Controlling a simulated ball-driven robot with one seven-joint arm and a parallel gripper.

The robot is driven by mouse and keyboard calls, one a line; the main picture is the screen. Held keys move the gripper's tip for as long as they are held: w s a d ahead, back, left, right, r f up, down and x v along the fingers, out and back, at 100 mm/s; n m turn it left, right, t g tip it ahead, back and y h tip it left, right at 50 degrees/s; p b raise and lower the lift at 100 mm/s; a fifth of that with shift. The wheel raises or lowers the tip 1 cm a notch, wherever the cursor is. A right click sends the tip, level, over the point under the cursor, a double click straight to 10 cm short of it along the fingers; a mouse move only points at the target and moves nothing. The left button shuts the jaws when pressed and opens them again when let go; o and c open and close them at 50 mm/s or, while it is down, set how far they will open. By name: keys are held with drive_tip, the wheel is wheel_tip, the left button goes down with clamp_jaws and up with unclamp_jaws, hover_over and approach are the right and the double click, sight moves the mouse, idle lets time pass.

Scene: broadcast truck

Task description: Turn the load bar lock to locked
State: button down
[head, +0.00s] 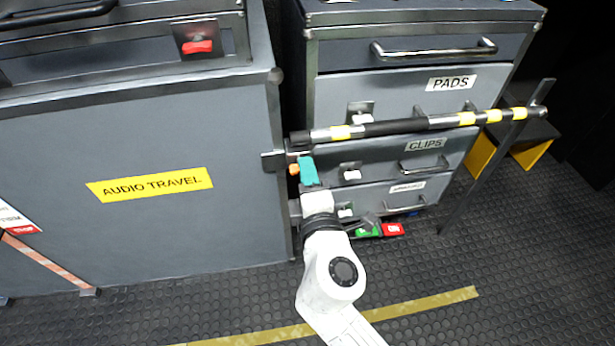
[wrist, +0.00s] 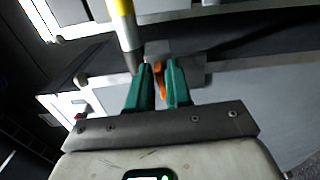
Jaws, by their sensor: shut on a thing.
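The load bar (head: 395,127) is a dark and metal bar with yellow bands, lying across the front of the drawer unit. Its left end meets a bracket near the edge of the grey case. The load bar lock (head: 294,169) is a small orange lever just below that end, mostly hidden by my gripper in the head view. My gripper (head: 308,170) has teal fingers. In the wrist view my gripper (wrist: 158,92) is shut on the orange lock (wrist: 159,80), which stands between the fingers. The bar (wrist: 125,30) passes just beside them. I cannot read a locked or unlocked mark.
The grey "AUDIO TRAVEL" case (head: 150,130) stands at left, and the drawer unit (head: 480,50) behind the bar. A green piece (head: 367,232) and a red one (head: 392,230) show low at the drawers. The rubber floor (head: 510,270) is clear at right.

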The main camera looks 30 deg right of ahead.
drive_tip(key=shift+d+f+m, duration=0.1)
drive_tip(key=shift+m, duration=0.2)
drive_tip(key=c, duration=1.2)
unclamp_jaws()
drive_tip(key=shift+c, duration=0.2)
drive_tip(key=shift+s, duration=0.1)
drive_tip(key=v, duration=1)
drive_tip(key=shift+s+p, duration=0.3)
drive_tip(key=shift+s, duration=0.05)
